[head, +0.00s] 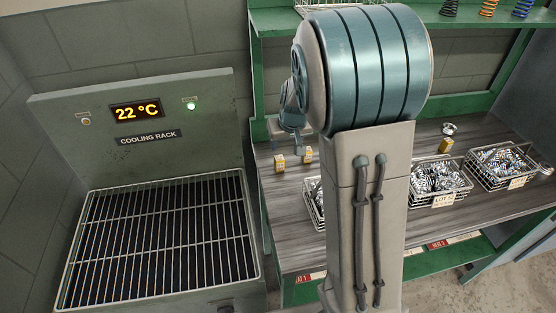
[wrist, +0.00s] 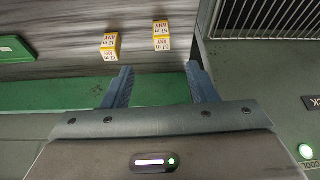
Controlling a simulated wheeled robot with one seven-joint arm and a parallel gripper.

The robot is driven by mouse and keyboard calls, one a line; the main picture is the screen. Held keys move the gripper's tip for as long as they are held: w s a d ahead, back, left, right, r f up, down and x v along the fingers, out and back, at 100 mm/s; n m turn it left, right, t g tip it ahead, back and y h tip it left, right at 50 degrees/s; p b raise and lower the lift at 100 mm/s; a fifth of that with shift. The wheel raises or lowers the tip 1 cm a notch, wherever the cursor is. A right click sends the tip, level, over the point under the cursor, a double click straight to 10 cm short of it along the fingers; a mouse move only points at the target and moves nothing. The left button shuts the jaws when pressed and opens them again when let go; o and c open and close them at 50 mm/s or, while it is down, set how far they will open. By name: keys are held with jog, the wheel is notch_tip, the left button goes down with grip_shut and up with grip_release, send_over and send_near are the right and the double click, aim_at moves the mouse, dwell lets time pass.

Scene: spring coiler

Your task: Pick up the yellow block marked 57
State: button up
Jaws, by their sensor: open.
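Two yellow blocks with white label bands lie on the bench in the wrist view. The right one (wrist: 161,35), nearer the cooling rack, appears marked 57, its print upside down and small. The left one (wrist: 111,46) seems to carry a different number, hard to read. In the head view, the rack-side block (head: 280,162) and the other block (head: 308,153) sit at the bench's left end. My gripper (wrist: 158,68) is open and empty, its fingers apart from both blocks; the right block lies beyond the gap between them. In the head view my gripper (head: 297,150) is small and partly hidden.
The cooling rack (head: 160,240), reading 22 °C with a green lamp, stands left of the bench (head: 385,238). Wire baskets of springs (head: 440,183) and another yellow block (head: 445,146) are farther right. A green shelf (head: 470,22) overhangs the bench. My arm hides the middle.

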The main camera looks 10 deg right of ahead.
aim_at(279, 158)
jog(key=x, duration=0.7)
jog(key=shift+w+f, duration=0.25)
jog(key=shift+f, duration=0.05)
jog(key=shift+p+x, duration=0.45)
jog(key=shift+x, duration=2.65)
jog(key=shift+w+a, duration=0.15)
jog(key=shift+w, duration=0.05)
jog(key=shift+r, duration=0.1)
jog(key=shift+c, duration=0.3)
jog(key=c, duration=1)
